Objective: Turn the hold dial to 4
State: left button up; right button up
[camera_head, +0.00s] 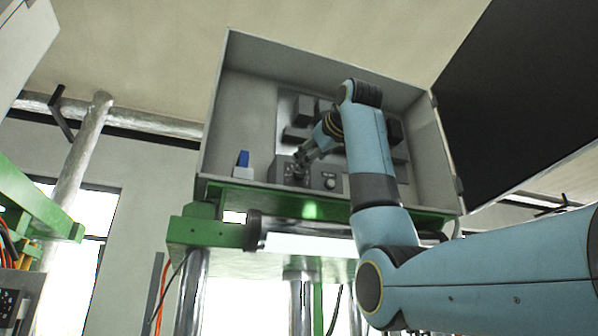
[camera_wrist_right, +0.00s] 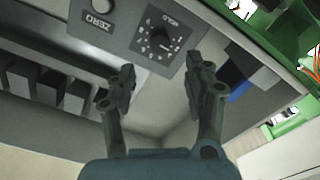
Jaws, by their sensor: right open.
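The hold dial (camera_wrist_right: 160,41) is a dark knob with a ring of marks on a grey panel, labelled HOLD, in the right wrist view. Which mark it points to is too small to tell. In the head view the dial is at the lower left inside the grey cabinet (camera_head: 230,110), largely covered by my right gripper (camera_head: 301,163). In the wrist view my right gripper (camera_wrist_right: 158,85) is open, its two fingers apart just short of the dial, with nothing between them. My left gripper is not in view.
A round ZERO knob (camera_wrist_right: 99,5) is beside the dial on the same panel. A blue switch (camera_head: 243,158) stands to the dial's left in the head view. Dark blocks (camera_head: 296,134) sit behind my right arm. A green frame (camera_head: 300,207) runs below the cabinet.

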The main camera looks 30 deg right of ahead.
aim_at(299, 175)
jog(key=p+x, duration=0.2)
jog(key=x, duration=0.3)
jog(key=shift+w+d+r+p, duration=0.1)
jog(key=shift+r+p, duration=0.1)
jog(key=shift+p, duration=0.15)
jog(key=p+x, duration=0.1)
jog(key=x, duration=0.2)
jog(key=shift+f, duration=0.15)
jog(key=shift+c, duration=1.4)
grip_shut()
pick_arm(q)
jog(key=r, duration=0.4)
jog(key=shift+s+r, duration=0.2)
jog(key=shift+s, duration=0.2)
